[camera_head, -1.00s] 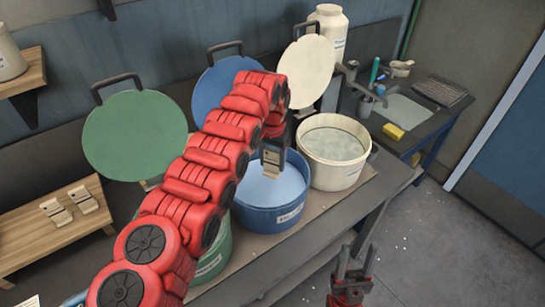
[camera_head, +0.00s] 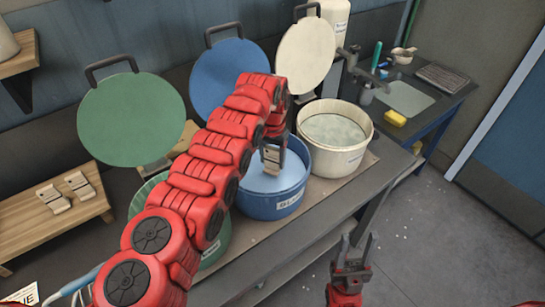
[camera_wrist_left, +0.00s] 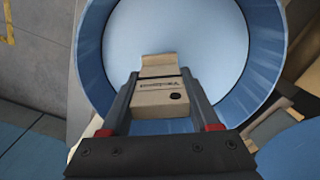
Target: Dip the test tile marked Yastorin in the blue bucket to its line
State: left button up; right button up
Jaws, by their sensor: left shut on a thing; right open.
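The blue bucket (camera_head: 272,205) stands open on the bench, with pale blue liquid inside. My left gripper (camera_head: 272,150) is over it, shut on a beige test tile (camera_head: 270,161). In the left wrist view the tile (camera_wrist_left: 158,95) sits between the fingers of the left gripper (camera_wrist_left: 156,100), with a dark line, small print and a dark dot. The print is too small to read. The tile's far end is over the liquid (camera_wrist_left: 185,45); I cannot tell whether it touches. My right gripper (camera_head: 352,252) is open and empty in front of the bench.
A cream bucket (camera_head: 338,160) stands right of the blue one, and a green bucket (camera_head: 215,245) left, partly behind my arm. Green (camera_head: 130,118), blue (camera_head: 228,75) and cream (camera_head: 306,55) lids stand behind. Two more tiles (camera_head: 53,198) (camera_head: 80,184) lie on a wooden shelf (camera_head: 30,225).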

aim_at(273, 148)
pick_arm(q)
jog(key=shift+f+b, duration=1.95)
jog(key=shift+f, duration=0.75)
jog(key=shift+f+b, duration=1.05)
jog(key=shift+f, duration=0.25)
jog(key=shift+f+b, duration=0.35)
jog(key=shift+b, duration=0.05)
jog(key=shift+r, duration=0.1)
jog(key=shift+r+p, duration=1.1)
jog(key=shift+r, duration=0.5)
jog(key=shift+r+p, duration=0.45)
jog(key=shift+r, duration=0.9)
jog(key=shift+r+p, duration=0.3)
jog(key=shift+r, duration=2.4)
jog(key=shift+r+p, duration=0.6)
jog(key=shift+r, duration=0.8)
